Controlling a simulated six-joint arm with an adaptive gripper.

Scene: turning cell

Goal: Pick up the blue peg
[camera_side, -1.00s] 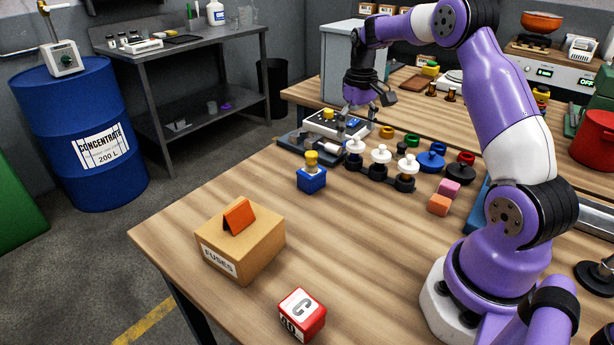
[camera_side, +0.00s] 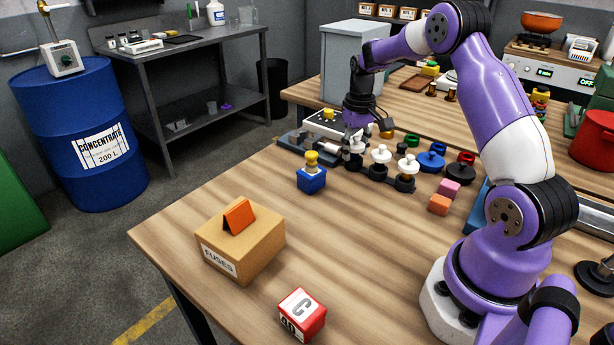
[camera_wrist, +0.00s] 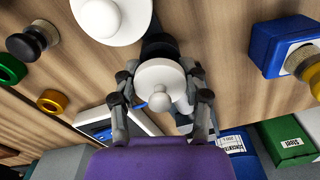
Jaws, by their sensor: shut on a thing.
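My gripper (camera_side: 354,143) is down at the left end of a row of white-topped pieces on black bases. In the wrist view my gripper (camera_wrist: 162,105) has its fingers on both sides of a white knobbed piece (camera_wrist: 161,77), shut on it. In the side view this piece (camera_side: 353,160) is partly hidden by the fingers. No plain blue peg is clear to me. A blue round knobbed piece (camera_side: 431,161) stands right of the row. A small blue bit, too small to identify, shows beside the held knob in the wrist view.
A blue block (camera_side: 311,181) with a yellow knob stands just left of the gripper. Another white-topped piece (camera_side: 381,155) is close on the right. Pink and orange blocks (camera_side: 439,204), a fuses box (camera_side: 241,250) and a red cube (camera_side: 302,312) lie nearer. The front-middle tabletop is clear.

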